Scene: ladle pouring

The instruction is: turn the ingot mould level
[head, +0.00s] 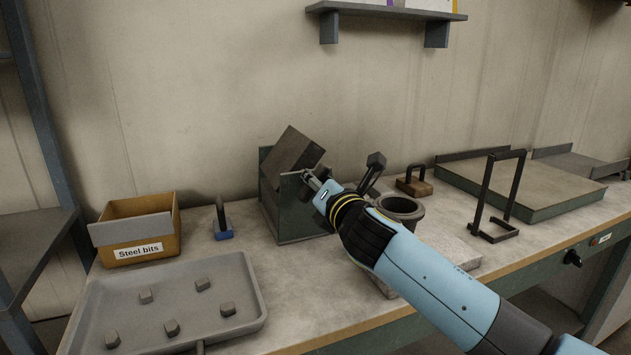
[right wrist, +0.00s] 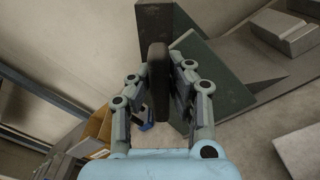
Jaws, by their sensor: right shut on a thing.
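The ingot mould (head: 292,150) is a dark brown block, clearly tilted, in a green stand (head: 303,218) with upright plates. My right gripper (head: 312,182) reaches in from the right at the stand's upper edge. In the right wrist view, its fingers (right wrist: 160,82) are closed on both sides of a dark bar (right wrist: 158,68), which appears to be part of the mould. The mould's body (right wrist: 153,17) shows beyond it, next to the stand's green plate (right wrist: 213,85). My arm hides part of the stand's right side. My left gripper is not in view.
A "Steel bits" box (head: 134,230), a blue-based tool (head: 222,220) and a grey tray (head: 215,280) with several lumps lie left. A crucible (head: 401,208), a small handled block (head: 414,181) and a black frame (head: 487,190) stand right. A shelf (head: 390,12) hangs above.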

